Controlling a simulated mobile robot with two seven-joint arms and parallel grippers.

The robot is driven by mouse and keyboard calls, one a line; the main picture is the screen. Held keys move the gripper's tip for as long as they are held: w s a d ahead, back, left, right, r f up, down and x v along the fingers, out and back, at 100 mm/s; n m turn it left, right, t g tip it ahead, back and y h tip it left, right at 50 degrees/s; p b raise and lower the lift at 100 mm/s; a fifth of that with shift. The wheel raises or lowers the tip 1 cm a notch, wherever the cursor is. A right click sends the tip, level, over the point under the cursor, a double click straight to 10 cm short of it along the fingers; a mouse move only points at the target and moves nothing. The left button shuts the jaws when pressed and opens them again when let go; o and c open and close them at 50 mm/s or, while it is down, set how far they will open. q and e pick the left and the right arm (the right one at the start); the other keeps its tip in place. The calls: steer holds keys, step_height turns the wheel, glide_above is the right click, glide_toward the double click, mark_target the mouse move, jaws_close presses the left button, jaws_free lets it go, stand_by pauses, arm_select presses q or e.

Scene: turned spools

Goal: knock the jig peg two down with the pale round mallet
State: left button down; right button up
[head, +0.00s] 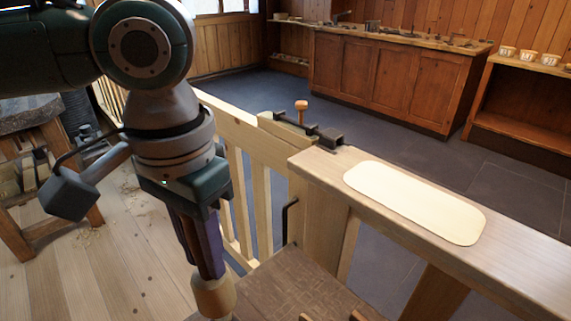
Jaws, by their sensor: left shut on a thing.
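My left gripper (208,268) points down at the lower left of the head view, its fingers shut on a pale round wooden piece, which looks like the mallet (214,298). Only the top part of the mallet shows; the frame's bottom edge cuts it off. An orange-brown peg with a round head (301,106) stands upright at a dark metal fitting (312,131) on the pale wooden rail. I take it for a jig peg, but cannot tell its number. The gripper and mallet are apart from it, nearer to me and to the left. My right gripper is not in view.
A wooden bench top (520,246) with a cream rounded mat (415,202) runs to the right. A brown board (300,283) lies low in front. A slatted wooden railing (243,120) stands behind my left arm. Cabinets (390,80) line the back wall.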

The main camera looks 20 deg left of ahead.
arm_select(q)
steer(key=shift+f+b, duration=0.6)
steer(key=shift+f, duration=1.5)
steer(key=shift+r, duration=0.1)
step_height(320, 180, up, 3)
steer(key=p, duration=0.5)
steer(key=shift+r, duration=0.2)
steer(key=shift+f, duration=0.15)
step_height(320, 180, up, 6)
steer(key=p, duration=0.8)
